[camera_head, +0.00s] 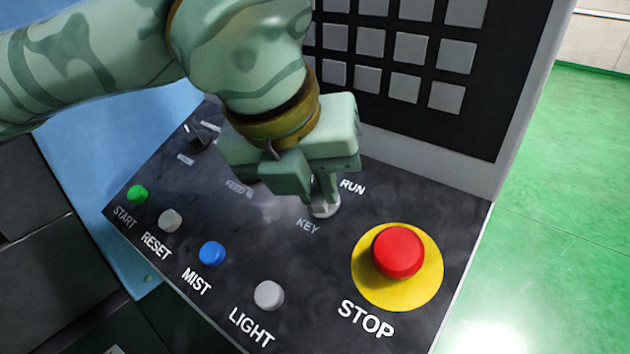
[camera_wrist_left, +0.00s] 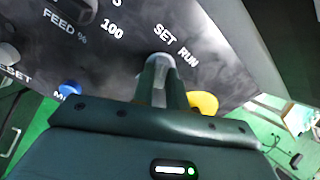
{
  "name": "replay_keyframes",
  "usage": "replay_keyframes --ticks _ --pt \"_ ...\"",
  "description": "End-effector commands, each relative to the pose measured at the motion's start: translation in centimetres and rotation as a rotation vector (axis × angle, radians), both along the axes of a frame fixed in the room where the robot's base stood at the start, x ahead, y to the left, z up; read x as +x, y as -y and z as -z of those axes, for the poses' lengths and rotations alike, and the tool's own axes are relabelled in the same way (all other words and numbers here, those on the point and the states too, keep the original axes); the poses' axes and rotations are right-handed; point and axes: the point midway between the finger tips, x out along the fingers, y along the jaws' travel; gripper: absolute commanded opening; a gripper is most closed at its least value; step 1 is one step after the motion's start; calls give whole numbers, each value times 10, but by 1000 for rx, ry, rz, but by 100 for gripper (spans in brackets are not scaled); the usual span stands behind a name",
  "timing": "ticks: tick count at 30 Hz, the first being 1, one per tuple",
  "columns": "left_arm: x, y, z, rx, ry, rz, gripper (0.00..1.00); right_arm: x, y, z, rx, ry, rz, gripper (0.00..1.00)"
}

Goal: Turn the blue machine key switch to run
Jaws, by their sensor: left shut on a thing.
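My left gripper (camera_head: 322,186) reaches down onto the key switch (camera_head: 325,210) on the dark sloped control panel. Its fingers are shut on the key. In the left wrist view the two fingers (camera_wrist_left: 158,84) meet at the round pale collar of the key switch (camera_wrist_left: 160,60), beside the words SET and RUN. In the head view the word RUN stands right of the key and KEY below it. The fingers and hand hide the key itself, so I cannot tell which way it points. My right gripper is in neither view.
A red STOP button (camera_head: 398,252) on a yellow disc sits close right of the key. LIGHT (camera_head: 269,295), blue MIST (camera_head: 212,253), RESET (camera_head: 171,220) and green START (camera_head: 137,195) buttons line the front. A keypad (camera_head: 400,50) rises behind. Green floor (camera_head: 560,200) lies right.

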Motion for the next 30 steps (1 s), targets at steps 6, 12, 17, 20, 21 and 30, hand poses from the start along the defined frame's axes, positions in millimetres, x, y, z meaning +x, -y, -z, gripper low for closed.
replay_keyframes --ticks 6,12,17,20,21,30 --pt "0 0 -1 36 28 93 0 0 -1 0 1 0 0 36" --pt "1 0 -1 92 70 242 0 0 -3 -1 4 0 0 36" --pt "1 0 -2 144 109 381 0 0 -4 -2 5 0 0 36" --pt "1 -1 -1 177 131 467 0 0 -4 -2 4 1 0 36" --pt "1 0 -2 189 141 501 0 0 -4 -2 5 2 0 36" --pt "1 0 -2 276 206 731 0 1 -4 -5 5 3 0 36"
